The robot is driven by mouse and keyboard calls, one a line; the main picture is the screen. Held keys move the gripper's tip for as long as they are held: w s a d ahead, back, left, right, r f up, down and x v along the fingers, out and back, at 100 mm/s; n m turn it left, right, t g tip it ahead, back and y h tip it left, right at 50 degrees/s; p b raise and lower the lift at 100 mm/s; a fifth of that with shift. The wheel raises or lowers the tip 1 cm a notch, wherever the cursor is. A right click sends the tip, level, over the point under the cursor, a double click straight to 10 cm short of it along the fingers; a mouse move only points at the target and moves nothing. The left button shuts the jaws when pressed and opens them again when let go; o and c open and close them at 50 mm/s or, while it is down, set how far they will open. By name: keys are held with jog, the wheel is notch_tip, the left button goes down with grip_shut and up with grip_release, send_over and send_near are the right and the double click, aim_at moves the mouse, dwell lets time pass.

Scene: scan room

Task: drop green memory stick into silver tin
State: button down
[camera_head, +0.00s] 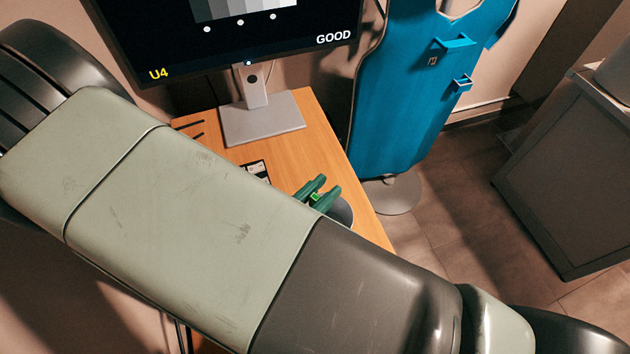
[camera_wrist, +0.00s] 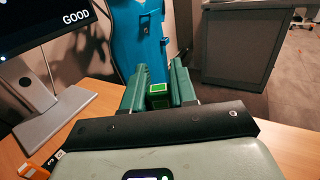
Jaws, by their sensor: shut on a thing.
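The green memory stick (camera_head: 315,197) is bright green and small. It sits between the dark green fingers of my gripper (camera_head: 318,192). The wrist view shows the stick (camera_wrist: 158,88) between the two fingertips (camera_wrist: 160,84), clear of the fingers' base. My gripper is shut on it. A grey rounded thing (camera_head: 343,211), probably the silver tin, shows just beside and below the fingers in the head view. My arm hides most of it, and I cannot tell whether the stick is over its opening. The tin is not visible in the wrist view.
A monitor on a grey stand (camera_head: 262,120) stands at the back of the wooden desk (camera_head: 325,140). A small black and white item (camera_head: 257,170) lies on the desk. A blue apron (camera_head: 410,100) hangs behind the desk.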

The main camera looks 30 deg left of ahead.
jog(key=shift+f, duration=2.6)
jog(key=c, duration=0.8)
grip_release()
notch_tip(320, 180, up, 7)
